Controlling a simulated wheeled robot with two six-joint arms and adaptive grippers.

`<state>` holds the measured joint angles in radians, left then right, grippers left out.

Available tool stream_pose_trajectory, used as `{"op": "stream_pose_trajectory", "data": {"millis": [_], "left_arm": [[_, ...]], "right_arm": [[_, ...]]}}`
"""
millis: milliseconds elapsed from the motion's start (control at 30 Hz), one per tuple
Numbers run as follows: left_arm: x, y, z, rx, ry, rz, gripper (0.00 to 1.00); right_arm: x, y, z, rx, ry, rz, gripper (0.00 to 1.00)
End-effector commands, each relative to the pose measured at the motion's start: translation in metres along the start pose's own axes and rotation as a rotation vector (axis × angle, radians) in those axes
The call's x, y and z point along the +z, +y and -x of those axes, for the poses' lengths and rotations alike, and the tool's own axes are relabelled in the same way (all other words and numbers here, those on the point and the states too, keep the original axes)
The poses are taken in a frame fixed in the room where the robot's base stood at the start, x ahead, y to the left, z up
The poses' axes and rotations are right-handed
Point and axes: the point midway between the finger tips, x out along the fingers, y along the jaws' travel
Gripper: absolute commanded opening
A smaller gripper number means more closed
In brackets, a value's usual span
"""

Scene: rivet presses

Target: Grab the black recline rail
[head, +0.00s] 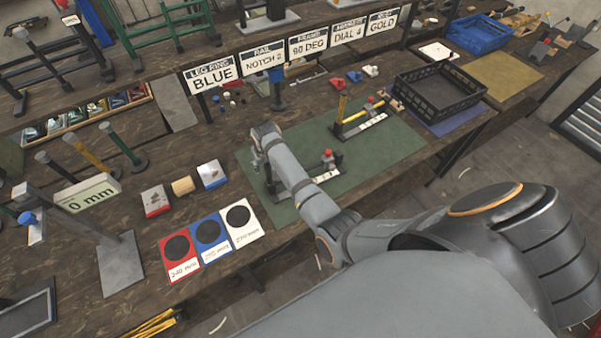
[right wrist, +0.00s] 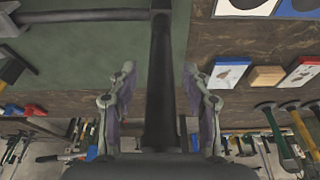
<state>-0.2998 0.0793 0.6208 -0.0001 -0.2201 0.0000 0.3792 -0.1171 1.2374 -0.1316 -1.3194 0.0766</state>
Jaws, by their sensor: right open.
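My right gripper (head: 260,158) is over the left edge of the green mat (head: 385,150) in the head view. Its two fingers stand open in the right wrist view (right wrist: 158,95). A long black bar, seemingly the black recline rail (right wrist: 160,60), runs between them, with a visible gap on each side. It joins a dark crosspiece at the top of that view. In the head view my gripper and arm hide most of this black piece (head: 269,180); a white strip with a red knob (head: 328,156) shows beside it. My left gripper is not in view.
Red, blue and white cards (head: 208,242) and small boxes (head: 155,201) lie left of the mat. A row of signs (head: 308,45) stands behind.

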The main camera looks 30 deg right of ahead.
Motion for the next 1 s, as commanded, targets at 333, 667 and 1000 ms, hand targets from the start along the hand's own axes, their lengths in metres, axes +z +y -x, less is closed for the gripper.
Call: {"op": "stream_pose_trajectory", "data": {"millis": [333,667,1000], "left_arm": [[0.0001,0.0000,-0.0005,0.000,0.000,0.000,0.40],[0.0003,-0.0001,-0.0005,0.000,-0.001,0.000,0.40],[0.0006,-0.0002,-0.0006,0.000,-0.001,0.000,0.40]], "right_arm": [[0.0002,0.0000,0.0000,0.000,0.000,0.000,0.21],[0.0003,0.0000,0.0000,0.000,0.000,0.000,0.00],[-0.0009,0.0003,0.0009,0.001,0.002,0.001,0.00]]}}
